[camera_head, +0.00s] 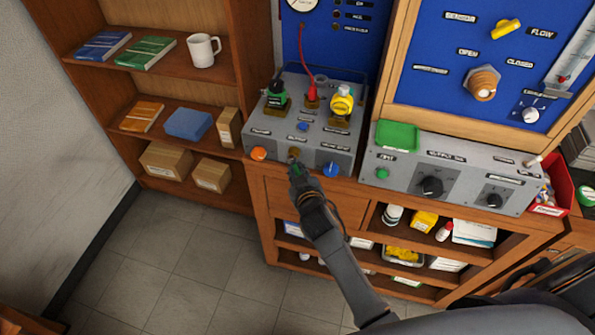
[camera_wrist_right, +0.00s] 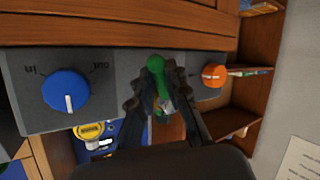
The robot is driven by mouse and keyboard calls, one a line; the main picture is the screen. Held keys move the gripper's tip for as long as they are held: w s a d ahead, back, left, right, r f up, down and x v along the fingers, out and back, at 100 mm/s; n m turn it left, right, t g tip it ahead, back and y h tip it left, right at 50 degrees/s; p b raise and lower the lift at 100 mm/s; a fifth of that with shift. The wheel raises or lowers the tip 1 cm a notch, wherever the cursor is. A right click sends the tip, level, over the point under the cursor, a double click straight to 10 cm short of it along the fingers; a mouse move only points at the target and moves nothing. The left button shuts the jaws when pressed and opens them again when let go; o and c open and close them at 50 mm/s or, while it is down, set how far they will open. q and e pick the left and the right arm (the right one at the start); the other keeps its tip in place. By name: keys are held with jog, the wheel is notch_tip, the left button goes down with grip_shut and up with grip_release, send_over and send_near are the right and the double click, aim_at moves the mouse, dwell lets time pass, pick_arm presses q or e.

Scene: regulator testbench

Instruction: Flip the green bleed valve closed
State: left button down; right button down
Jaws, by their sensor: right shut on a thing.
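The green bleed valve (camera_wrist_right: 156,66) is on the front face of the grey regulator box, between the orange knob and the blue knob. In the wrist view its green lever lies between the two dark fingers, with a metal part below it. My right gripper (camera_head: 296,170) is shut on the lever; it also shows in the wrist view (camera_wrist_right: 158,88). In the head view the gripper hides most of the valve, with a bit of brass fitting (camera_head: 294,152) visible above the fingertips. My left gripper is not in view.
The grey box (camera_head: 268,132) carries an orange knob (camera_head: 259,153), a blue knob (camera_head: 330,169), and green, red and yellow fittings on top. A second grey control box (camera_head: 400,173) stands to the right. Shelves flank the bench at left. The floor in front is clear.

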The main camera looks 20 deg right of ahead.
jog(key=m+b, duration=0.1)
jog(key=m+t+b, duration=0.1)
jog(key=b, duration=0.1)
jog(key=a+t+y+b, duration=0.1)
jog(key=shift+w+f+m, duration=0.25)
jog(key=shift+w+m, duration=0.1)
jog(key=shift+m, duration=0.05)
jog(key=c, duration=1.3)
grip_release()
jog(key=s, duration=0.4)
jog(key=s+r, duration=0.1)
jog(key=s, duration=0.3)
jog(key=s+r, duration=0.1)
jog(key=s, duration=0.2)
jog(key=shift+s, duration=0.4)
